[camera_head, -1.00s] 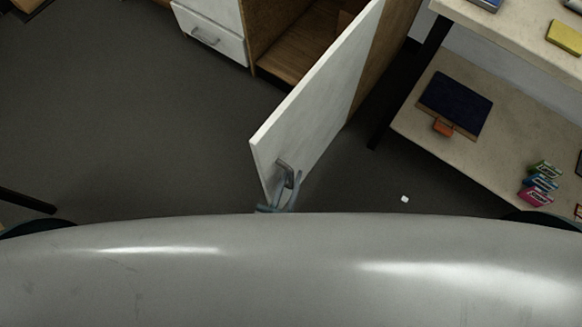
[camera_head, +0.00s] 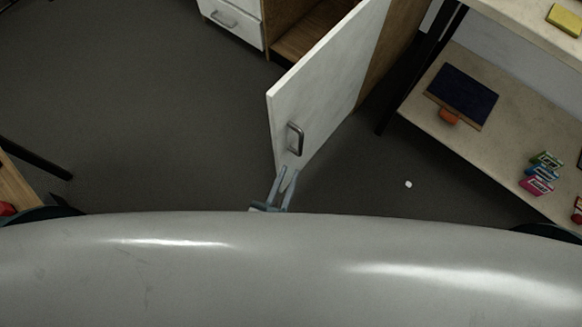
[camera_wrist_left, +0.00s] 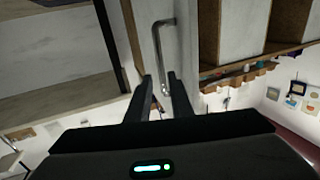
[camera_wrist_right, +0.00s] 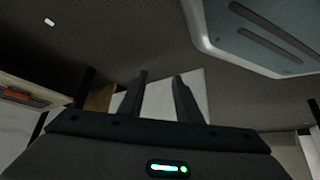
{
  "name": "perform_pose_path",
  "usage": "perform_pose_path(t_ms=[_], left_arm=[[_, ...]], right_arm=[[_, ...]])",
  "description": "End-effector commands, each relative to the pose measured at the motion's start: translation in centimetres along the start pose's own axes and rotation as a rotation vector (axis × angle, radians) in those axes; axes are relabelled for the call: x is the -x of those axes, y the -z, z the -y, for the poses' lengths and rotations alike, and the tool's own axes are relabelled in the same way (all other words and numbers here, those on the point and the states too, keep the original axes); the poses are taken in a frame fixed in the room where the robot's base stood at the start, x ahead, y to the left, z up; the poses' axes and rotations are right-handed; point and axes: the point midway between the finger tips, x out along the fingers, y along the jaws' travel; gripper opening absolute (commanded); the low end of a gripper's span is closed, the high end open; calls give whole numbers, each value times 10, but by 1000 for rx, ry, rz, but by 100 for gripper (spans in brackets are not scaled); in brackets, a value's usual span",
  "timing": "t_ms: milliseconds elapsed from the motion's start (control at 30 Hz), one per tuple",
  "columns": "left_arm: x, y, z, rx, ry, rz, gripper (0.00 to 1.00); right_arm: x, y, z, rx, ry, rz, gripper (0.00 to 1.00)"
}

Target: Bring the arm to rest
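My left gripper (camera_head: 284,174) shows just beyond my body's grey front in the head view. Its two fingers are apart with nothing between them, just below the metal handle (camera_head: 295,139) of the open white cabinet door (camera_head: 330,82). In the left wrist view, the spread fingers (camera_wrist_left: 160,79) point toward the handle (camera_wrist_left: 156,50), which stands beyond the tips. My right gripper is hidden in the head view. In the right wrist view its fingers (camera_wrist_right: 160,76) are apart and empty.
The open cabinet (camera_head: 301,38) with a white drawer (camera_head: 234,20) stands behind the door. At right is a shelf unit (camera_head: 412,116) with a dark blue item (camera_head: 464,92) and small colourful boxes (camera_head: 540,173). A small white object (camera_head: 408,184) lies on the floor.

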Motion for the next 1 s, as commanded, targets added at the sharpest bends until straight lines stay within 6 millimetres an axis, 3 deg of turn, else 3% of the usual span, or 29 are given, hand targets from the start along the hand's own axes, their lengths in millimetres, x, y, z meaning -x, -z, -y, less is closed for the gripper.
perform_pose_path(t_ms=[500, 767, 867, 1000], left_arm=[[0, 0, 2, -1, 0, 0, 20], [0, 0, 2, 0, -1, 1, 20], [1, -7, 4, -1, -2, 22, 20], [5, -36, 14, 1, -9, 119, 20]], right_arm=[[-5, 19, 0, 1, 0, -28, 31], [-5, 18, 0, 1, 1, -27, 31], [-4, 16, 1, 0, 1, -23, 31], [-1, 9, 2, -1, 2, -15, 31]])
